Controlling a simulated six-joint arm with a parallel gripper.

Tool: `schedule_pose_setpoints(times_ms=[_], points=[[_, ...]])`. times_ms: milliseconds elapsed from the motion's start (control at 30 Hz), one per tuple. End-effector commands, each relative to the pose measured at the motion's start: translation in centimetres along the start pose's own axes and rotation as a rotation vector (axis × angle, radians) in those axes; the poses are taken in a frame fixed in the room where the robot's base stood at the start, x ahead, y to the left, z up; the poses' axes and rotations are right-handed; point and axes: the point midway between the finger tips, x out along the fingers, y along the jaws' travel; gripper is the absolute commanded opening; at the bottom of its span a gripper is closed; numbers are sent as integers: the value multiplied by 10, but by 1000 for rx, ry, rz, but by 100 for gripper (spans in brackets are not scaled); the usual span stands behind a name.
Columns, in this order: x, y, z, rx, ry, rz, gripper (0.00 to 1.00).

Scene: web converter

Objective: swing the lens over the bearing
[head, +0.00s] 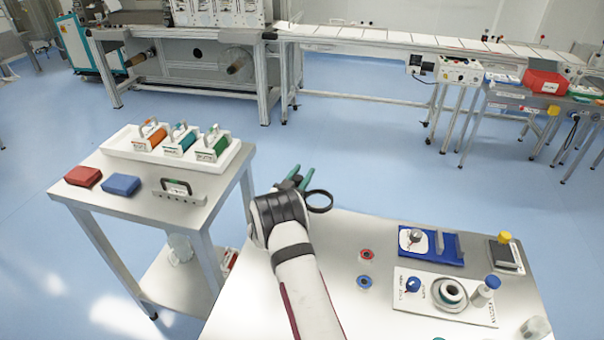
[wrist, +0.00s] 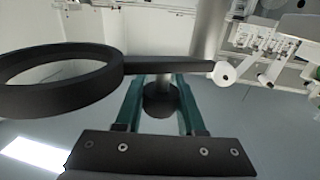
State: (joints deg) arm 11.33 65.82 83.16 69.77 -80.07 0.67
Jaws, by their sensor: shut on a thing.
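The lens (head: 319,209) is a black ring with a short handle, at my gripper (head: 301,176) by the table's left back edge. In the wrist view the ring (wrist: 62,108) is at the left, and its handle crosses in front of the green fingers of my gripper (wrist: 160,82). My gripper is shut on the lens; the exact contact is hard to see. A pale ring that looks like the bearing (head: 451,290) lies on a white board (head: 470,315) at the table's right, well away from the lens. The bearing does not show in the wrist view.
Red (head: 367,256) and blue (head: 364,283) small round parts lie between my arm and the board. A side table (head: 130,205) stands left.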

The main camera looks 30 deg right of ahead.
Motion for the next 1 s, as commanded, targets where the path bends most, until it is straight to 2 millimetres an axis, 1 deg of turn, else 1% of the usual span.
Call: schedule_pose_setpoints(times_ms=[267, 600, 800, 1000], points=[[-6, 1, 1, 0, 0, 151, 0], [-15, 5, 1, 1, 0, 432, 0], [-18, 7, 1, -1, -1, 534, 0], [-20, 7, 1, -1, 0, 596, 0]])
